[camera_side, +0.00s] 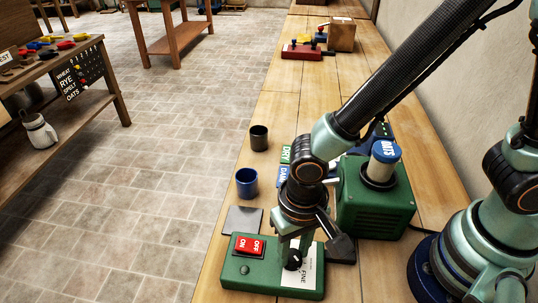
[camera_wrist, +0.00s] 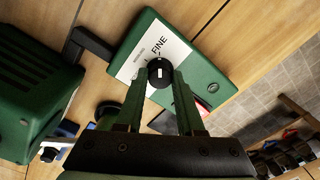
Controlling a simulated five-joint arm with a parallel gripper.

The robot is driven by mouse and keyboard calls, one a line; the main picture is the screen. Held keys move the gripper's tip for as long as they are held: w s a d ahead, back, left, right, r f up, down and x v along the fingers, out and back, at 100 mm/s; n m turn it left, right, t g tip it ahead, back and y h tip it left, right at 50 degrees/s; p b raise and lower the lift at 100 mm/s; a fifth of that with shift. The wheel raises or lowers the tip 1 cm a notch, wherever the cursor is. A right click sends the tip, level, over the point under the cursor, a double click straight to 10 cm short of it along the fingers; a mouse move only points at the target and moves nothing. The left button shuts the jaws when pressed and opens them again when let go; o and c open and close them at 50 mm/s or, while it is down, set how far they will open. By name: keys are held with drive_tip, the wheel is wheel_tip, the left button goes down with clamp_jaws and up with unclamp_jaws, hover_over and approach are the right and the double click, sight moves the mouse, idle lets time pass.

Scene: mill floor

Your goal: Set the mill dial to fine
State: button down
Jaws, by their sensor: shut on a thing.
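The mill's green control box (camera_side: 235,275) sits at the near end of the bench. It carries a black round dial knob (camera_wrist: 160,73) on a white label (camera_wrist: 135,68) on which FINE can be read. A white mark shows on the knob; which setting it points to is hard to tell. My gripper (camera_side: 293,256) reaches down from above, and its fingers are shut on the knob, one on each side, in the wrist view (camera_wrist: 160,85). The fingers hide part of the label. A red ON/OFF switch (camera_side: 249,246) is left of the knob in the side view.
A blue cup (camera_side: 247,183), a dark cup (camera_side: 259,138) and a grey plate (camera_side: 243,220) lie along the bench's left edge. The far bench has free room.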

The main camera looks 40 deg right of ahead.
sight(295, 254)
drive_tip(key=shift+w+r+m, duration=0.1)
drive_tip(key=shift+m, duration=0.2)
idle(0.4)
drive_tip(key=c, duration=0.5)
unclamp_jaws()
wheel_tip(295, 254, up, 12)
drive_tip(key=shift+d, duration=0.1)
drive_tip(key=w+d+r+n+t, duration=0.1)
drive_tip(key=w+d+r, duration=0.1)
drive_tip(key=d, duration=0.5)
drive_tip(key=w+d+r+n+t, duration=0.1)
drive_tip(key=w+d+r+t, duration=0.1)
drive_tip(key=d, duration=0.6)
drive_tip(key=w+d+r+n+t, duration=0.1)
drive_tip(key=w+d+r+t, duration=0.1)
drive_tip(key=d+r, duration=0.2)
drive_tip(key=shift+w+d, duration=0.15)
drive_tip(key=shift+d, duration=0.75)
drive_tip(key=shift+w+d, duration=0.15)
drive_tip(key=shift+d, duration=0.75)
